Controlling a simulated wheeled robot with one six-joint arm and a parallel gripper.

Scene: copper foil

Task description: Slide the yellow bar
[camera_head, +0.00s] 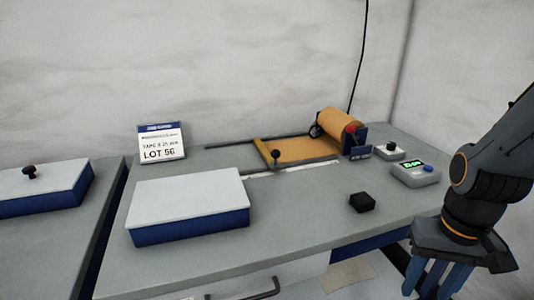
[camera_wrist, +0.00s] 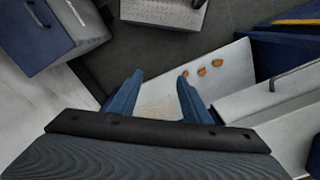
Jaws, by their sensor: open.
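A copper-coloured foil sheet (camera_head: 300,150) lies flat at the back of the grey bench, drawn from a roll (camera_head: 338,122). A narrow yellowish bar (camera_head: 264,153) seems to run along the sheet's left edge, with a black knob (camera_head: 277,154) near its front end. My gripper (camera_head: 432,284) hangs at the lower right, in front of the bench edge and well apart from the bar. Its blue fingers also show in the wrist view (camera_wrist: 160,80), spread and empty. In the wrist view a yellow strip (camera_wrist: 297,20) crosses a dark blue thing; I cannot tell what it is.
A white-topped blue box (camera_head: 188,200), a LOT 56 sign (camera_head: 161,146), a black block (camera_head: 362,202) and a grey device (camera_head: 415,174) stand on the bench. A pale surface with orange pieces (camera_wrist: 203,71) lies below my gripper.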

